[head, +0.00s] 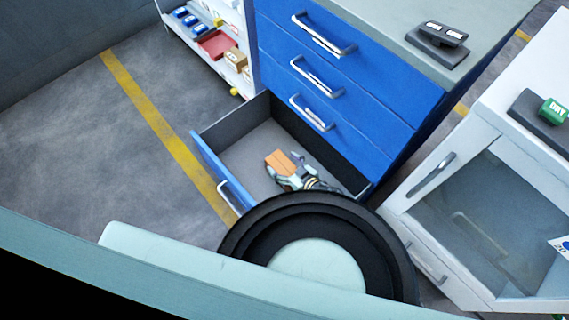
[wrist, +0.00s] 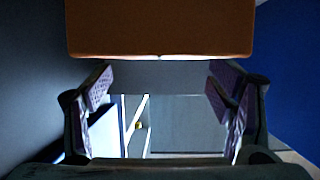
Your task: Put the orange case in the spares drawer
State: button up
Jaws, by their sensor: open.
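The orange case (head: 279,160) shows inside the open bottom drawer (head: 238,158) of the blue cabinet in the head view. My gripper (head: 289,173) is right beside it, reaching down into the drawer. In the wrist view the case (wrist: 160,28) fills the top middle, just beyond my fingertips. My gripper (wrist: 160,82) is open there, its two fingers wide apart with nothing between them. The case's underside is hidden, so I cannot tell whether it lies flat on the drawer floor. No label on the drawer is readable.
The blue cabinet's upper drawers (head: 355,75) are shut. A white cabinet with a glass front (head: 480,215) stands to the right. A white shelf unit (head: 246,30) with small bins is behind. Floor with a yellow line (head: 150,115) is clear at left.

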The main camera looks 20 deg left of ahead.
jog(key=shift+r, duration=0.1)
jog(key=shift+r+p, duration=0.35)
jog(key=shift+r, duration=0.05)
jog(key=v, duration=0.7)
jog(key=shift+r, duration=0.25)
jog(key=shift+s+d, duration=0.15)
